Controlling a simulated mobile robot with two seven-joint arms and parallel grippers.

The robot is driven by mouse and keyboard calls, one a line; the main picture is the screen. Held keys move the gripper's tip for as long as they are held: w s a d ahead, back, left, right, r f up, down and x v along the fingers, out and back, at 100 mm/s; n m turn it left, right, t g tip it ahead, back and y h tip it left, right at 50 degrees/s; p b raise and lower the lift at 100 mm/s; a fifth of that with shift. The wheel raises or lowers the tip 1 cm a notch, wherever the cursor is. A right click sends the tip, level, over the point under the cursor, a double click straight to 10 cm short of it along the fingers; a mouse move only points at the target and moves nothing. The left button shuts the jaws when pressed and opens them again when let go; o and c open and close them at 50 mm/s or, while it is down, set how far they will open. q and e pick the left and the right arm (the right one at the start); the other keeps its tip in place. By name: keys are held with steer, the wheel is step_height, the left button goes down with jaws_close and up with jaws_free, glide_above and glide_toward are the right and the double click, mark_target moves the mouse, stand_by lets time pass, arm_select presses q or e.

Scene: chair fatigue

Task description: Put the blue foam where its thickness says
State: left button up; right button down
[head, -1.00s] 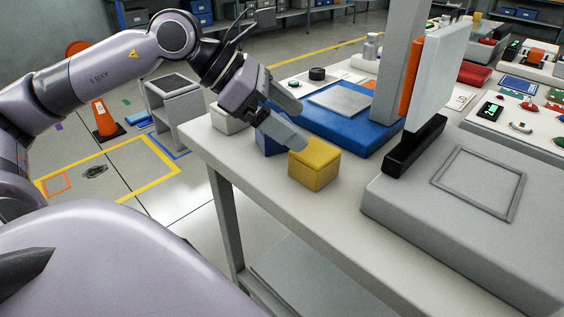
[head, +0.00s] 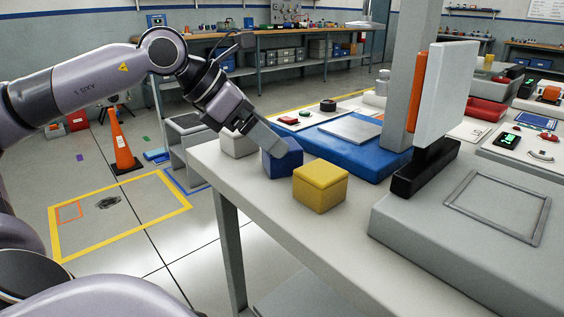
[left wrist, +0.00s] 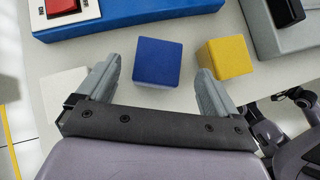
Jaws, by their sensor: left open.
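The blue foam (head: 284,164) is a cube-like block on the light table, between a white block (head: 238,143) and a yellow block (head: 320,188). My left gripper (head: 264,134) is open over the blue foam, and one finger hides part of its top in the head view. In the left wrist view the blue foam (left wrist: 157,63) lies ahead, between the lines of the two spread fingers, with nothing gripped. The yellow block (left wrist: 226,57) is beside the right finger there. The white block (left wrist: 62,90) is partly hidden behind the left finger. My right gripper is not seen.
A blue platform with a grey plate (head: 350,130) stands behind the blocks. A grey post (head: 411,70), an upright white panel (head: 445,90) and a grey raised base (head: 480,240) stand to the right. An orange cone (head: 122,145) is on the floor at left.

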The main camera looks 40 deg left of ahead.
arm_select(q)
steer(key=shift+x, duration=1.55)
steer(key=shift+a, duration=0.1)
steer(key=shift+c, duration=0.3)
steer(key=c, duration=1.1)
steer(key=shift+w+r+p, duration=0.1)
steer(key=shift+r+p, duration=0.1)
steer(key=shift+p, duration=0.1)
